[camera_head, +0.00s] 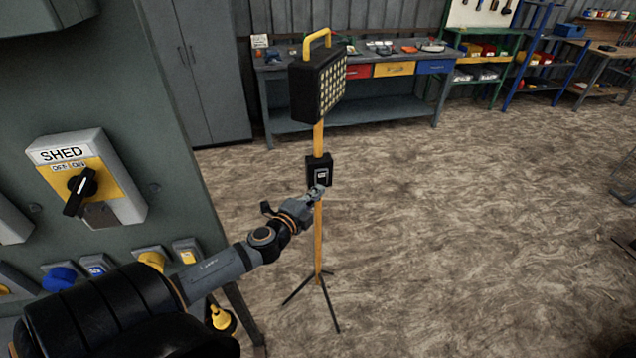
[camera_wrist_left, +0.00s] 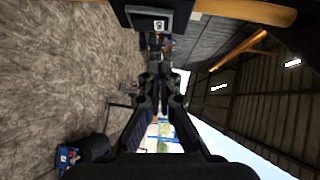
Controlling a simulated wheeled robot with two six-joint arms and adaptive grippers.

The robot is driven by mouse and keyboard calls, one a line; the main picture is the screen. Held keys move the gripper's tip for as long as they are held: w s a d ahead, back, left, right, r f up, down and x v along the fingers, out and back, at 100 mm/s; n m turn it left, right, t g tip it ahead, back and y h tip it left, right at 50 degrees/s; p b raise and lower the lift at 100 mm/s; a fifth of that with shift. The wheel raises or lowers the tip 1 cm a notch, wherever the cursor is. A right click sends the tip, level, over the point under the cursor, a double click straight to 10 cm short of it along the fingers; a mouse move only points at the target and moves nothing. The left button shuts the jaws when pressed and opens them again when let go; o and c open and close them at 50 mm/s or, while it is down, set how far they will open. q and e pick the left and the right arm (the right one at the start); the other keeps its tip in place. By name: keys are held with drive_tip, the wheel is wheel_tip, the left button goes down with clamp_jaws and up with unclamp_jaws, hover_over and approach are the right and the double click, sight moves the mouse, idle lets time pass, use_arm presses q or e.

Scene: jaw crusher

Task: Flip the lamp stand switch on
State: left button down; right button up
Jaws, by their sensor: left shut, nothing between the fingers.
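The lamp stand has a yellow pole (camera_head: 319,235) on a dark tripod, with a black lamp head (camera_head: 318,85) and yellow handle on top. A black switch box (camera_head: 313,172) with a small pale switch (camera_head: 321,174) is fixed partway up the pole. My left gripper (camera_head: 318,191) is shut and empty, with its tips just below the switch box. I cannot tell whether they touch it. In the left wrist view, the shut fingers (camera_wrist_left: 160,85) point toward the box (camera_wrist_left: 152,18), which sits at the top edge with its pale switch (camera_wrist_left: 158,25). My right gripper is not in view.
A grey-green panel (camera_head: 85,110) with a SHED rotary switch (camera_head: 82,190) and sockets stands close on the left. A workbench (camera_head: 350,108) with drawers and tools stands behind the lamp. Shelves (camera_head: 488,70) are at the back right.

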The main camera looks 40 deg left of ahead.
sight(325, 174)
use_arm(q)
drive_tip(key=w, duration=0.1)
drive_tip(key=w+a+p, duration=0.1)
drive_tip(key=w, duration=0.1)
drive_tip(key=w+a+p, duration=0.1)
drive_tip(key=shift+w+a+f, duration=0.15)
drive_tip(key=shift+w+f, duration=0.1)
drive_tip(key=shift+w, duration=0.1)
drive_tip(key=shift+w+a+f, duration=0.2)
drive_tip(key=shift+w+a, duration=0.05)
drive_tip(key=shift+a, duration=0.2)
